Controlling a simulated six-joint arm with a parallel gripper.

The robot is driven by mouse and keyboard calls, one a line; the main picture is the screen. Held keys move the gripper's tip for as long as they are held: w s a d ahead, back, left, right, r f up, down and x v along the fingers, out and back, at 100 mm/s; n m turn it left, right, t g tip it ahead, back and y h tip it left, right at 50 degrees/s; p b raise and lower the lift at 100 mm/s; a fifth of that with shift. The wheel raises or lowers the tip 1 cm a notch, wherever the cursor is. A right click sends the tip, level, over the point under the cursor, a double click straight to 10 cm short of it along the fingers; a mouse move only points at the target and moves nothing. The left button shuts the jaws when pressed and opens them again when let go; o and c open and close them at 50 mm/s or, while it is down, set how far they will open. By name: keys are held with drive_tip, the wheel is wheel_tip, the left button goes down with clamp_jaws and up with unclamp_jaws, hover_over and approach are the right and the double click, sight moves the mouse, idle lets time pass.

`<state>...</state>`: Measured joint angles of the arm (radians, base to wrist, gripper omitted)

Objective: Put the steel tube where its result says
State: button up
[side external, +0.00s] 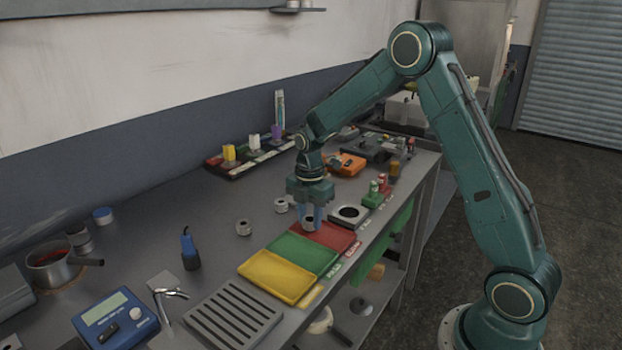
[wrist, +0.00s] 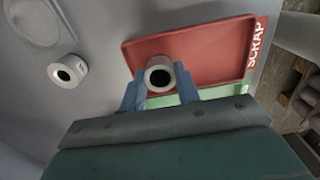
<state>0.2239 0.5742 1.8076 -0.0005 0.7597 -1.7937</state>
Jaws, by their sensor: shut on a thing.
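My gripper (side external: 311,216) is shut on a short steel tube (side external: 309,225), which also shows end-on between the blue fingers in the wrist view (wrist: 159,76). The tube is over the near-wall part of the red tray (side external: 330,237); I cannot tell whether it touches the tray floor. The red tray is marked SCRAP in the wrist view (wrist: 215,50). The green tray (side external: 301,254) and yellow tray (side external: 272,281) lie beside it. Their labels are too small to read. A blue meter (side external: 107,318) has a display that I cannot read.
Two loose steel tubes (side external: 281,205) (side external: 243,228) stand on the bench toward the wall. A block with a round black hole (side external: 349,213) is right of the red tray. A slotted grey rack (side external: 233,314), a blue-black tool (side external: 190,252) and a pot (side external: 52,266) stand left.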

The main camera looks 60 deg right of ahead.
drive_tip(key=shift+f, duration=0.15)
drive_tip(key=o, duration=1)
drive_tip(key=shift+w+r, duration=0.1)
drive_tip(key=shift+r, duration=0.45)
wheel_tip(320, 180, up, 11)
drive_tip(key=shift+r, duration=0.15)
